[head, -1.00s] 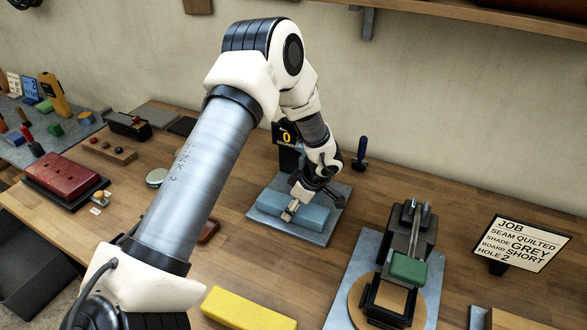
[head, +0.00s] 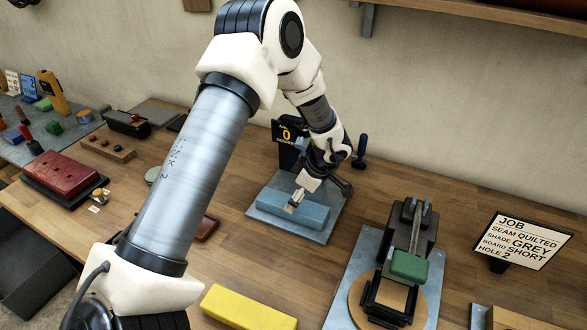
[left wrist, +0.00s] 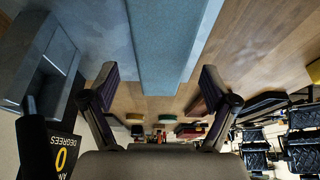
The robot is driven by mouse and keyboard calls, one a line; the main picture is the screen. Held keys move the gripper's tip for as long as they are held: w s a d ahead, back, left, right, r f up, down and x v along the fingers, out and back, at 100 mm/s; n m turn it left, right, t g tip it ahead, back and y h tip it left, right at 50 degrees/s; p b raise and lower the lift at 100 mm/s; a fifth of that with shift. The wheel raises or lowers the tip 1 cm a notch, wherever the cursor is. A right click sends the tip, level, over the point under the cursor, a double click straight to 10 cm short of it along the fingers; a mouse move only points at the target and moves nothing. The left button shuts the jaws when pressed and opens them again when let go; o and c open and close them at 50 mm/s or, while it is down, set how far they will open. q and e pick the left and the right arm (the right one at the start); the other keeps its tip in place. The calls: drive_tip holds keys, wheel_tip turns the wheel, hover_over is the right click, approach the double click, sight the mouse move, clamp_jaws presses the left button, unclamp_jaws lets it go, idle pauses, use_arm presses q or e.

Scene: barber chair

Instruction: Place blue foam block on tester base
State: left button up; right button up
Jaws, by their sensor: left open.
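The blue foam block (head: 292,211) lies on the grey plate of the tester base (head: 274,232), beside the black display reading 0. My left gripper (head: 305,190) is just above the block in the head view. In the left wrist view the block (left wrist: 168,45) runs between and beyond the two open fingers of my left gripper (left wrist: 155,95), and nothing is held. The fingers look clear of the block. My right gripper is not in view.
A yellow block (head: 248,308) lies at the front. A black clamp device with a green pad (head: 409,266) stands right of the tester on its own plate. A job sign (head: 521,243) stands far right. A dark blue handle (head: 361,152) rises behind the tester.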

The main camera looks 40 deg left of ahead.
use_arm(q)
drive_tip(key=s+v, duration=0.1)
drive_tip(key=v, duration=0.7)
drive_tip(key=shift+w+b, duration=0.3)
drive_tip(key=shift+w, duration=0.15)
